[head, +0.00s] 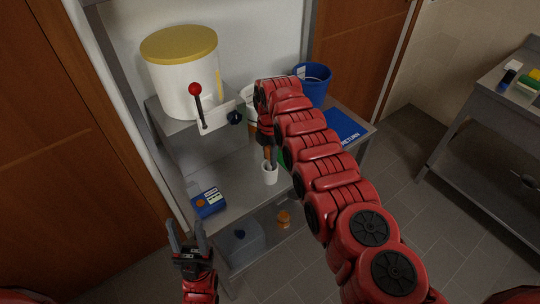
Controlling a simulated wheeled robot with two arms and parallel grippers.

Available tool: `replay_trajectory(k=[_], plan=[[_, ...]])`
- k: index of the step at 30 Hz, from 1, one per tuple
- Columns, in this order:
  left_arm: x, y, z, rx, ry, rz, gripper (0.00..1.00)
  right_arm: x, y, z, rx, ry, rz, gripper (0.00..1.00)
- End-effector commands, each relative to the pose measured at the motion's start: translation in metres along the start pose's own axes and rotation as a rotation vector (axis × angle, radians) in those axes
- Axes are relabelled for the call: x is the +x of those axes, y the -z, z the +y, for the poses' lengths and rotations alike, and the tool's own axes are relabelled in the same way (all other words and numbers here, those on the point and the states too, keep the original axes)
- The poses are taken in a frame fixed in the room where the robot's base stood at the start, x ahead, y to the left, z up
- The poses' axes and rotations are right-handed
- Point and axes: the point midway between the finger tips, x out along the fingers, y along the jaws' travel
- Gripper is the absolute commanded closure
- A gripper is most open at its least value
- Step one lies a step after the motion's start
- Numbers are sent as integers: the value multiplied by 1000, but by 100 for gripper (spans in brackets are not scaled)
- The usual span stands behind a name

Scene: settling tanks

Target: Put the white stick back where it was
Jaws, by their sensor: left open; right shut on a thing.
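My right gripper (271,163) points down at a small white cup (270,175) on the grey bench. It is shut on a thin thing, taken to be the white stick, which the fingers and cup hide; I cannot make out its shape. The fingertips are at the cup's mouth; I cannot tell whether they touch it. My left gripper (187,237) is open and empty, in front of the bench's near left corner.
A white bucket with yellow lid (185,80) stands on a raised step beside a red-knobbed lever (199,105). A blue device (208,202) lies at the bench's front left. A blue bucket (314,83) and blue RETURN mat (344,127) are behind my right arm.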

Motion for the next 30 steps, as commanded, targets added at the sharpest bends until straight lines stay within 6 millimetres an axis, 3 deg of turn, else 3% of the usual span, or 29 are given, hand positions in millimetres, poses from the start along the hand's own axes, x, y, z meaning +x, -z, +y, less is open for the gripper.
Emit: replay_trajectory(k=[7,8,12,23,30], plan=[[-6,-1,0,0,0,0,50,5,0,0,1,0,0,100],[-4,-1,0,0,0,0,50,3,0,0,1,-1,0,65],[-4,-1,0,0,0,0,50,3,0,0,1,-1,0,40],[-1,0,0,0,0,0,50,1,0,0,0,-1,0,38],[11,2,0,0,0,0,50,-23,-2,1,2,-6,-2,38]])
